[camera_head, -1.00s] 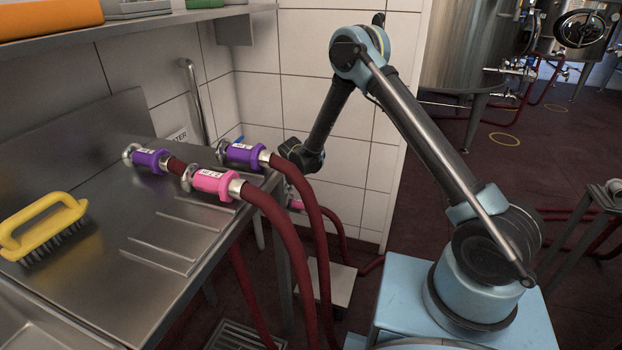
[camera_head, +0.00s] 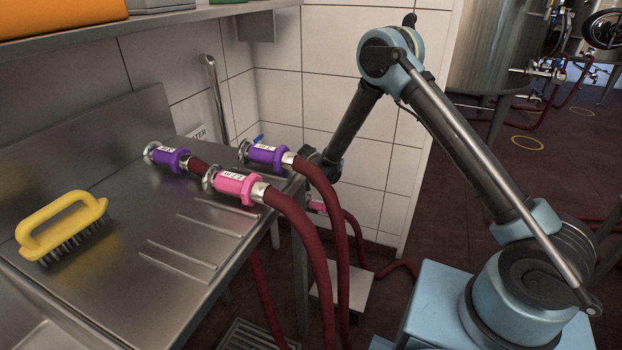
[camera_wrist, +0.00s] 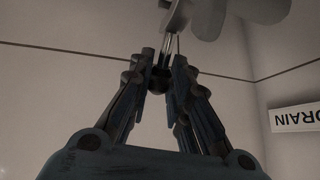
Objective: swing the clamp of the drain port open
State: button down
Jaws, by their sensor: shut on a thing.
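In the wrist view my gripper (camera_wrist: 163,72) has its fingertips close together on the lower end of a thin metal piece, which looks like the handle of the drain port's clamp (camera_wrist: 177,17). The clamp runs up to the top edge of the picture, where most of it is cut off. A grey rounded shape, perhaps part of the port, shows beside it. I cannot tell how far the clamp is swung. A DRAIN label (camera_wrist: 297,117) shows upside down on the wall at the right. In the head view my fingers are hidden behind the counter corner and hoses.
A steel counter (camera_head: 130,225) carries a yellow brush (camera_head: 62,225) and hose ends with purple (camera_head: 170,159) and pink (camera_head: 236,187) sleeves. Another purple-sleeved hose (camera_head: 266,156) lies near my wrist. Red hoses hang over the counter edge. A white tiled wall (camera_head: 375,150) stands behind.

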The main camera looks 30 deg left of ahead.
jog(key=c, duration=1.5)
grip_release()
notch_tip(320, 180, up, 10)
jog(key=shift+f, duration=0.1)
jog(key=shift+d, duration=0.1)
